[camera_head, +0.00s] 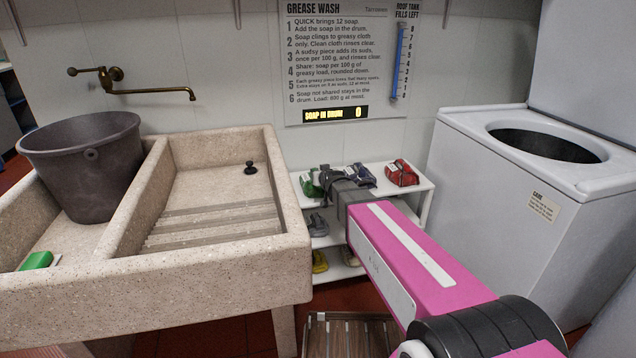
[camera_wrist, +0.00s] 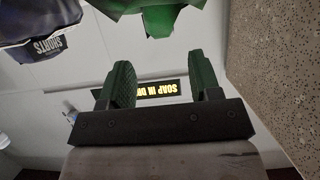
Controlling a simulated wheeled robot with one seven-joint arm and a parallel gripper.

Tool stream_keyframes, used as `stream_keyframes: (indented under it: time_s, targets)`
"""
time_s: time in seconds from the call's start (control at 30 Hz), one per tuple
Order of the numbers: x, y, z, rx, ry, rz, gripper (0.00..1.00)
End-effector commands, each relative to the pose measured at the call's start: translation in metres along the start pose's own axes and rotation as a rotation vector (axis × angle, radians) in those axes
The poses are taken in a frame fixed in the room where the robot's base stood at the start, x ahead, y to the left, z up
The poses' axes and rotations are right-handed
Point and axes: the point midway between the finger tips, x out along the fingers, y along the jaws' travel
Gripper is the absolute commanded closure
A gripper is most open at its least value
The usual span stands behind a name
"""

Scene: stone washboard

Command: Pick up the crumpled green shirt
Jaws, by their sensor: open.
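The crumpled green shirt (camera_head: 310,184) lies at the left end of the white rack's top shelf (camera_head: 421,185). My gripper (camera_head: 329,178) is just to its right in the head view and partly covers the shelf. In the wrist view, the green shirt (camera_wrist: 160,14) is at the top middle, beyond the fingertips. My gripper (camera_wrist: 162,78) is open there, with nothing between its two dark green fingers. Contact with the shirt does not show.
Dark shorts (camera_wrist: 40,38) lie beside the shirt; a red garment (camera_head: 402,173) sits farther right. Lower shelves hold a grey (camera_head: 318,225) and a yellow garment (camera_head: 320,261). The stone sink (camera_head: 285,200) stands close on the left, the white washer (camera_head: 500,200) on the right.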

Motion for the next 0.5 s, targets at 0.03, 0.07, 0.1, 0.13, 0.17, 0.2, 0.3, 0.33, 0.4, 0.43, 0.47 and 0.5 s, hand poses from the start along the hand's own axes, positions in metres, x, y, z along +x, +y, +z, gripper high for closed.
stream_keyframes:
  time_s: [0.03, 0.07, 0.1, 0.13, 0.17, 0.2, 0.3, 0.33, 0.4, 0.43, 0.47, 0.5]
  targets:
    - [0.012, 0.0, -0.001, 0.0, 0.0, 0.0, 0.43]
    - [0.016, 0.0, -0.001, 0.0, -0.001, 0.0, 0.43]
    - [0.021, 0.0, 0.0, 0.0, -0.001, 0.0, 0.43]
    - [0.023, 0.0, 0.0, 0.0, -0.001, 0.0, 0.43]
    - [0.024, 0.0, 0.0, 0.0, -0.001, 0.0, 0.43]
    - [0.026, 0.0, 0.0, 0.0, -0.001, 0.0, 0.43]
    - [0.031, 0.0, 0.0, 0.0, -0.002, 0.0, 0.43]
    - [0.033, 0.0, 0.0, 0.0, -0.002, 0.0, 0.43]
    - [0.042, -0.001, 0.001, 0.0, -0.002, 0.0, 0.43]
    - [0.046, -0.001, 0.001, 0.0, -0.002, 0.0, 0.43]
    - [0.051, -0.001, 0.001, 0.0, -0.002, 0.0, 0.43]
    - [0.057, -0.002, 0.001, -0.001, -0.003, 0.0, 0.43]
